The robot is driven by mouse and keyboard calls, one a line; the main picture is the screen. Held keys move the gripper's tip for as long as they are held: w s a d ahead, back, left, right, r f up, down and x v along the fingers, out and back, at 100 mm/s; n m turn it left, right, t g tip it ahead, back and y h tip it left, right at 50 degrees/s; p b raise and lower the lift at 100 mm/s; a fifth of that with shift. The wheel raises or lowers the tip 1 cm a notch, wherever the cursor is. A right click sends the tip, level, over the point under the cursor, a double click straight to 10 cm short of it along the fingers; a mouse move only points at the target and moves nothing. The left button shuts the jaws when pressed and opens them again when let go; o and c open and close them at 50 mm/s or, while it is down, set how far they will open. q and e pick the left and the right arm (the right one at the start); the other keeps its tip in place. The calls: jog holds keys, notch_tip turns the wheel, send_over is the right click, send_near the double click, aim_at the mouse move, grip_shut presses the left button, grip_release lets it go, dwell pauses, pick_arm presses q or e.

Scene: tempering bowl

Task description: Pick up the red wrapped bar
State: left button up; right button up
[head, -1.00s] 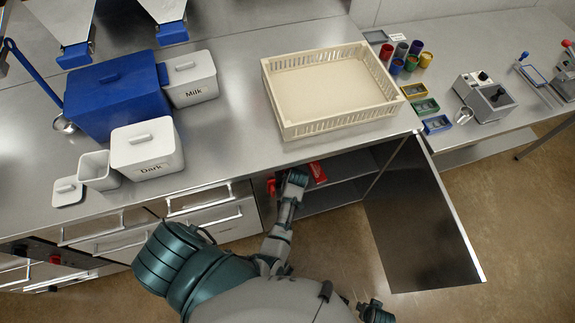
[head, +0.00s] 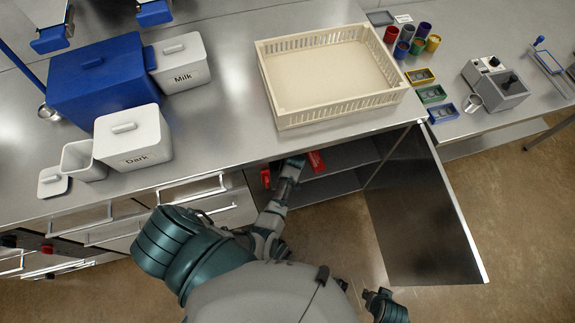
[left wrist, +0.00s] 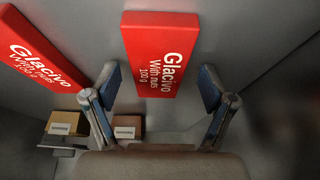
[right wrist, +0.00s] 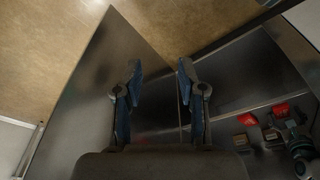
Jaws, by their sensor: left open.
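A red wrapped bar labelled "Glacivo With nuts" (left wrist: 160,60) lies ahead of my left gripper (left wrist: 162,92) in the left wrist view. The gripper is open, its fingertips either side of the bar's near end; I see no contact. A second red Glacivo bar (left wrist: 45,60) lies to the left, partly cut off. In the head view, my left arm reaches into the open cabinet, with a red bar (head: 317,163) beside its end and red (head: 265,177) to its left. My right gripper (right wrist: 161,75) is open and empty near the cabinet door.
The cabinet door (head: 420,215) stands open on the right. Small brown boxes (left wrist: 128,126) sit beyond the left gripper. On the counter above are a cream crate (head: 335,75), a blue box (head: 105,85) and white "Milk" (head: 182,65) and "Dark" (head: 132,140) containers.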

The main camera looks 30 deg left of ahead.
pick_arm(q)
jog(key=shift+d+r, duration=0.15)
jog(key=shift+d, duration=0.25)
jog(key=c, duration=1.2)
jog(key=shift+a, duration=0.3)
jog(key=shift+c, duration=0.4)
jog(key=shift+s, duration=0.1)
